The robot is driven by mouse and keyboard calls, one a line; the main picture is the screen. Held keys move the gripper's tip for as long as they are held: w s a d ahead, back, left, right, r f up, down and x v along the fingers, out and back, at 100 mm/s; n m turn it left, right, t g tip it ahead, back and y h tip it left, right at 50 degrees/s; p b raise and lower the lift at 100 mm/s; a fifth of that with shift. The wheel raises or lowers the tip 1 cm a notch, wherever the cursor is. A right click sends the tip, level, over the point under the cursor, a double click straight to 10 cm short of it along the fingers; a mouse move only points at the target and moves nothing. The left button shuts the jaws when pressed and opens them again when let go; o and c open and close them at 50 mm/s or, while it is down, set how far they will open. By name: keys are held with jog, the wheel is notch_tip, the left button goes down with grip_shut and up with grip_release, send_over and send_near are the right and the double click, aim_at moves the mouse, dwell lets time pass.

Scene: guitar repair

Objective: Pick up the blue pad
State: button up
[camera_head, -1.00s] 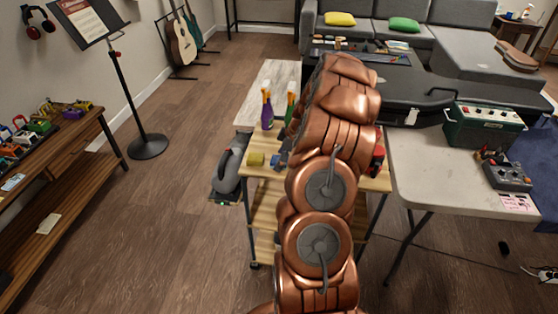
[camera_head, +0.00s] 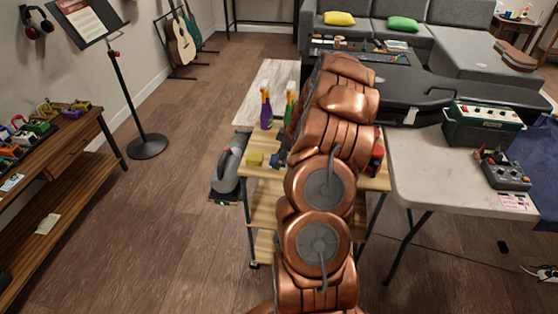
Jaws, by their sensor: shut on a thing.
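The blue pad (camera_head: 275,160) is a small dark blue piece. It shows beside the left edge of my copper arm, over the top of the wooden cart (camera_head: 262,216). A small grey part of my gripper (camera_head: 285,148) shows just above the pad. The arm hides most of the gripper. The gripper is shut on the pad. I cannot tell whether the pad is clear of the cart top.
A yellow block (camera_head: 255,160) lies left of the pad. A purple spray bottle (camera_head: 266,110) and a green one (camera_head: 290,100) stand behind it. A red thing (camera_head: 376,158) is right of my arm. A white table (camera_head: 440,175) adjoins the cart at right.

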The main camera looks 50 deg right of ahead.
aim_at(275, 158)
jog(key=shift+r, duration=0.45)
notch_tip(275, 158, up, 3)
jog(key=shift+f+b, duration=0.15)
jog(key=shift+b, duration=0.6)
jog(key=s+a+r+b, duration=0.1)
jog(key=s+b, duration=0.2)
jog(key=s, duration=1.3)
jog(key=shift+a+r, duration=0.2)
jog(key=shift+a, duration=0.2)
